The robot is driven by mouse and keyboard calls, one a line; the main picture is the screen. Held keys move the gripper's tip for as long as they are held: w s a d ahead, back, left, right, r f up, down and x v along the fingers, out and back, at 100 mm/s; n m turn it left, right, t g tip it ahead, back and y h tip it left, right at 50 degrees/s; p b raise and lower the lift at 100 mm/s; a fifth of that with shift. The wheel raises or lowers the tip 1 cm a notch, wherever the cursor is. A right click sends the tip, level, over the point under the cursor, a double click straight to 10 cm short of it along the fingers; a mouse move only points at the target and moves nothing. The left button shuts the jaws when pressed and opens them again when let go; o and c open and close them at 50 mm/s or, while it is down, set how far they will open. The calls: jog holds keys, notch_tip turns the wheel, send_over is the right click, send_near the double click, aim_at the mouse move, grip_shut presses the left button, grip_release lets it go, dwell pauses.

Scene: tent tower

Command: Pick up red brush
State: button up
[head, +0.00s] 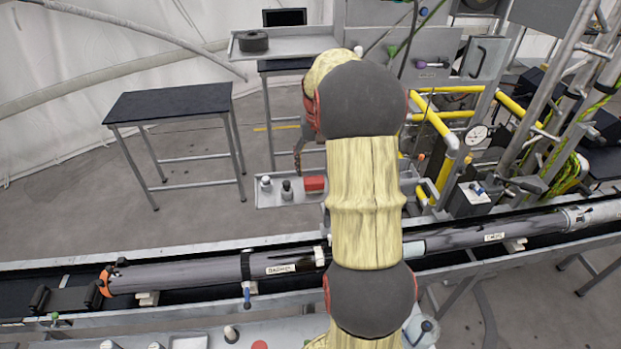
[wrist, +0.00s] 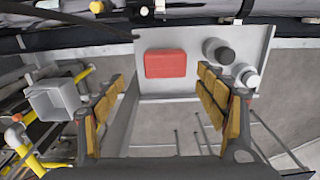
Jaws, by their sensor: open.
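The red brush (wrist: 165,63) shows as a red block lying on a small grey tray (wrist: 190,97) in the wrist view. In the head view the red brush (head: 314,184) lies on the tray's right part, partly near my arm. My gripper (wrist: 160,76) is open and empty, with its yellow-padded fingers spread to either side of the brush's line. The brush appears beyond the fingertips, not between them. In the head view my gripper is mostly hidden behind my arm; only a dark finger part shows above the tray.
Two small bottles, one dark-topped (wrist: 224,54) and one white (wrist: 247,76), stand on the tray beside the brush. A long grey tube (head: 190,275) lies along the rail in front. Yellow pipes (head: 440,120) and a gauge (head: 476,135) stand to the right. A dark-topped table (head: 168,102) stands at left.

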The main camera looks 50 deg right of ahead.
aim_at(314, 179)
jog(key=f, duration=0.4)
jog(key=a+f+p, duration=0.1)
jog(key=f, duration=0.1)
jog(key=shift+w+f, duration=0.1)
jog(key=shift+w, duration=0.1)
jog(key=shift+d+f, duration=0.1)
jog(key=shift+f, duration=0.4)
jog(key=shift+c, duration=0.4)
jog(key=c, duration=1.3)
